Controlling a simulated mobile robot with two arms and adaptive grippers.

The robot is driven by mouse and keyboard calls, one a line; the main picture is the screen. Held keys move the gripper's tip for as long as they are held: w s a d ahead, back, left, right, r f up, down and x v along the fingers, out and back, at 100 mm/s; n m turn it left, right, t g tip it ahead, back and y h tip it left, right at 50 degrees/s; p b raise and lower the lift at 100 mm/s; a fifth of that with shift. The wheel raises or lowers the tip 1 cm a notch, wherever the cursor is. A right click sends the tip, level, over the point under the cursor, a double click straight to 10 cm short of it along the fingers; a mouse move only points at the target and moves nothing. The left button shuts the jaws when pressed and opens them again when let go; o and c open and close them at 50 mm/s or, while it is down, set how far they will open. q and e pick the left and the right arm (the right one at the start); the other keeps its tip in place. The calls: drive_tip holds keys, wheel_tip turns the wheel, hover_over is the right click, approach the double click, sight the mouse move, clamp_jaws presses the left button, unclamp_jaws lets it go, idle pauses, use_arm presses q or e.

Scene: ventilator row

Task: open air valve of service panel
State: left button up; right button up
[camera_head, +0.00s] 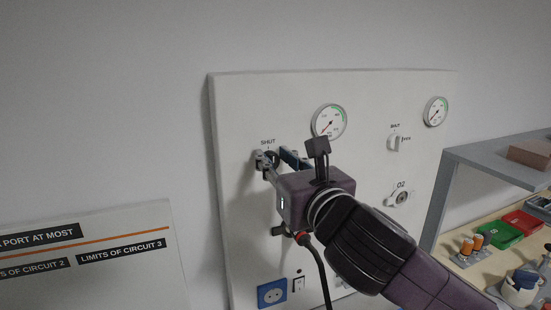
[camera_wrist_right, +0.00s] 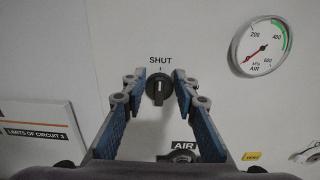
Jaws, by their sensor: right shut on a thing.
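The service panel (camera_head: 235,110) is a white board on the wall. Its air valve (camera_wrist_right: 159,87) is a dark round knob with an upright grip bar, under the word SHUT and a short tick. The bar stands in line with the tick. My right gripper (camera_wrist_right: 159,92) is closed around the knob, one blue-grey finger on each side. In the head view, my right gripper (camera_head: 275,160) reaches the panel's left part and partly covers the knob. The air gauge (camera_wrist_right: 262,46) is up and right of the knob, its red needle pointing low left. My left gripper is not in view.
The AIR outlet (camera_wrist_right: 183,155) sits below the knob, partly hidden by my gripper. A second valve (camera_head: 394,143) and the O2 outlet (camera_head: 399,197) are further right. A blue socket (camera_head: 272,293) is low on the panel. A shelf (camera_head: 490,160) stands at right.

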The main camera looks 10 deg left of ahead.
drive_tip(key=m, duration=0.3)
drive_tip(key=shift+w+d+p, duration=0.15)
drive_tip(key=shift+d+p, duration=0.1)
drive_tip(key=shift+p, duration=0.15)
drive_tip(key=m, duration=0.3)
drive_tip(key=m+p, duration=0.1)
drive_tip(key=m, duration=0.1)
drive_tip(key=shift+w+d+f, duration=0.2)
drive_tip(key=shift+d, duration=0.1)
drive_tip(key=shift+w+d+f+m+p, duration=0.1)
drive_tip(key=shift+f+m+p, duration=0.15)
drive_tip(key=shift+m, duration=1.4)
drive_tip(key=shift+w+d+f+m+p, duration=0.1)
drive_tip(key=shift+f+m+p, duration=0.1)
drive_tip(key=shift+m, duration=1.5)
drive_tip(key=shift+d+f+m+p, duration=0.1)
drive_tip(key=shift+f+m+p, duration=0.15)
drive_tip(key=shift+m, duration=1.4)
drive_tip(key=o, duration=1.1)
drive_tip(key=shift+o, duration=0.2)
